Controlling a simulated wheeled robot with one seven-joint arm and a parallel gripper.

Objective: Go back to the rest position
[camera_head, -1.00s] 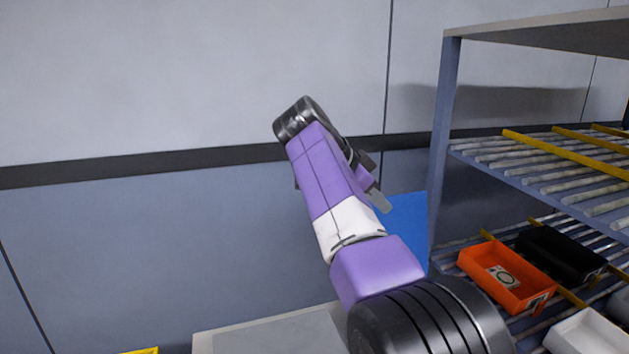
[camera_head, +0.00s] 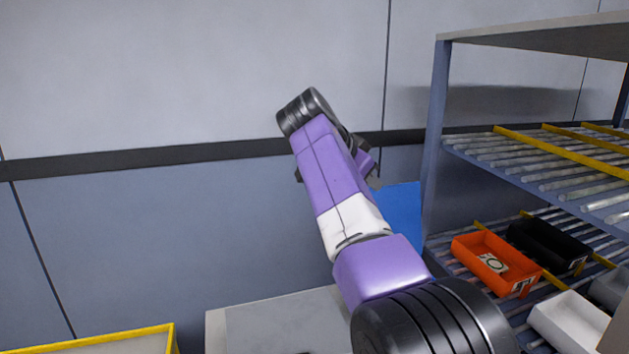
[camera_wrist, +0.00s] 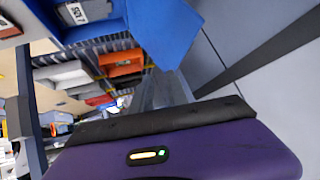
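My arm reaches up and forward in the head view, bent, in front of the wall. I see nothing held, but I cannot tell how far apart the fingers are. A blue panel (camera_head: 403,215) stands behind the arm; a blue surface also shows in the wrist view (camera_wrist: 163,30).
A roller rack (camera_head: 437,120) stands at the right, with an orange bin (camera_head: 497,265), a black bin (camera_head: 546,248) and a white bin (camera_head: 570,325) low down. A pale surface (camera_head: 265,325) lies below the arm. A yellow-edged box (camera_head: 110,338) is at lower left. The wall's left is clear.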

